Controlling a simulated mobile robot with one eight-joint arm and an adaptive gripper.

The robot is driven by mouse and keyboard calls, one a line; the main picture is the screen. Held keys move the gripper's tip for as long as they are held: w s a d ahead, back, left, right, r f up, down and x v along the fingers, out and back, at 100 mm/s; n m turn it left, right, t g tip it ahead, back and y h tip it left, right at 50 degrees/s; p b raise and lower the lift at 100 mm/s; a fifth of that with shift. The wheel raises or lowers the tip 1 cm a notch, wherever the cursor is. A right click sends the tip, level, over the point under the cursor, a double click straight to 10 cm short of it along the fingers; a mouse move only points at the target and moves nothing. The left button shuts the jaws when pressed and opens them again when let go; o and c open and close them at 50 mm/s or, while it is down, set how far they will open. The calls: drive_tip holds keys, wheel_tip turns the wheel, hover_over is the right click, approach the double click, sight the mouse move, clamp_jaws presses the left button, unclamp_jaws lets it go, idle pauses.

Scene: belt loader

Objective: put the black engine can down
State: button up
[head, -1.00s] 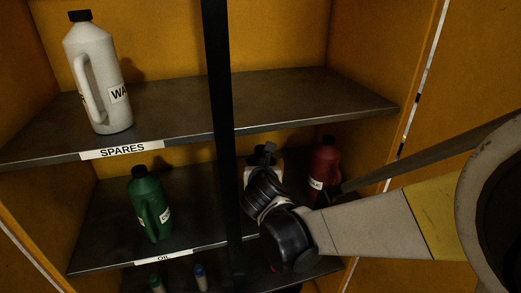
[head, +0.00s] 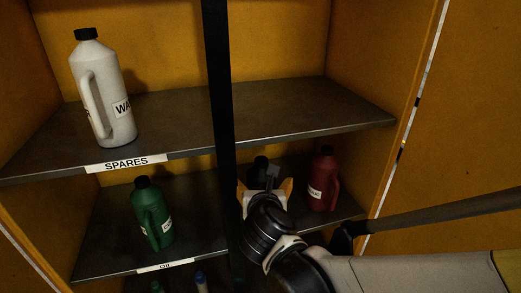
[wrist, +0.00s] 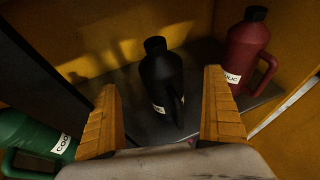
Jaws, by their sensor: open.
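The black engine can (wrist: 162,82) stands upright on the middle shelf (head: 205,245), as the wrist view shows. It is between and beyond the two orange fingers of my gripper (wrist: 160,105), with a gap on each side. The fingers are open and hold nothing. In the head view my gripper (head: 264,190) faces the shelf. It hides most of the black can there, and only its dark cap (head: 261,163) shows above the fingers.
A red can (head: 323,180) stands close right of the black one. A green can (head: 151,212) stands at left, past a black upright post (head: 219,90). A white can (head: 102,90) is on the upper shelf (head: 300,108). Small bottles (head: 200,284) stand below.

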drive_tip(key=s+d+m+g+h, duration=0.15)
drive_tip(key=s+d+m, duration=0.25)
drive_tip(key=d+m, duration=0.4)
drive_tip(key=s+d+m+g, duration=0.2)
drive_tip(key=s+d+m, duration=0.3)
drive_tip(key=m, duration=0.4)
drive_tip(key=s+d+m+g, duration=0.1)
drive_tip(key=s+d+m, duration=0.1)
drive_tip(key=s+m, duration=0.3)
drive_tip(key=s+d+f+m+g+y, duration=0.1)
drive_tip(key=s+m, duration=0.4)
drive_tip(key=m, duration=0.9)
drive_tip(key=shift+d+f+g, duration=0.2)
drive_tip(key=shift+d+g, duration=0.35)
drive_tip(key=shift+d, duration=0.5)
